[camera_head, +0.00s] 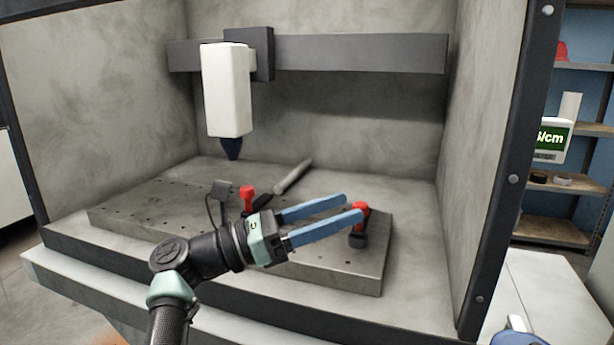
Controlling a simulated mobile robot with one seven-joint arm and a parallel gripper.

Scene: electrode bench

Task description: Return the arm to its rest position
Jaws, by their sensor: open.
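My gripper (354,207) reaches in from the lower left, over the front of a grey plate. Its two blue fingers are apart and point right. Nothing is visibly held between them. A red-topped black clamp (359,238) stands on the plate right at the fingertips; I cannot tell whether the fingers touch it. A second red-topped clamp (247,197) stands behind my wrist, its lower part partly hidden.
The grey plate (355,276) with holes lies inside a walled enclosure. A white spindle head (227,90) hangs from a dark rail (360,54) above it. A grey rod (293,176) lies at the back.

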